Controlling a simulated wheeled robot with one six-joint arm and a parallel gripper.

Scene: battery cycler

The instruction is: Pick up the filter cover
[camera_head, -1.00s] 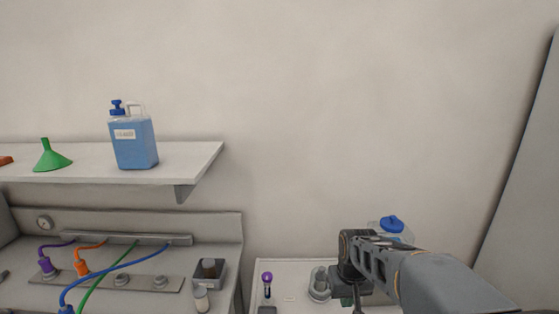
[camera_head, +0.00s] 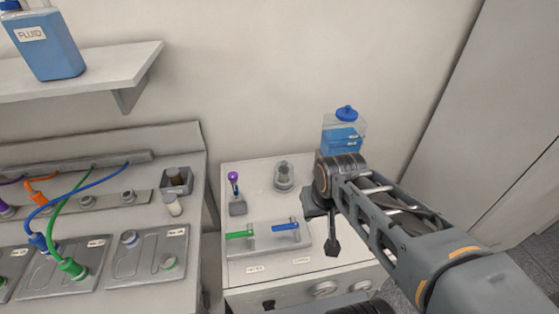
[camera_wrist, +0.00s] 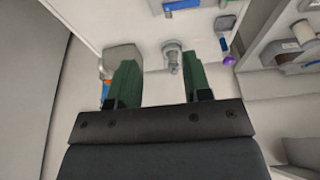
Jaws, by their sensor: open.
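A grey, rounded fitting with a translucent cover and a dark core (camera_head: 284,177) stands upright at the back of the white cabinet top; I take it to be the filter with its cover. In the wrist view the fitting (camera_wrist: 173,57) lies between and beyond the fingertips. My gripper (camera_head: 328,232) hangs over the cabinet's right side in the head view, to the right of the fitting and apart from it. In the wrist view my gripper (camera_wrist: 161,64) is open, its two green fingers spread with nothing between them.
A clear tank with a blue cap (camera_head: 345,132) stands behind my arm. Green (camera_head: 239,235) and blue (camera_head: 286,226) valve handles sit in front of the fitting, a purple-topped part (camera_head: 234,181) to its left. The left bench holds cables and a small grey box (camera_head: 177,181).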

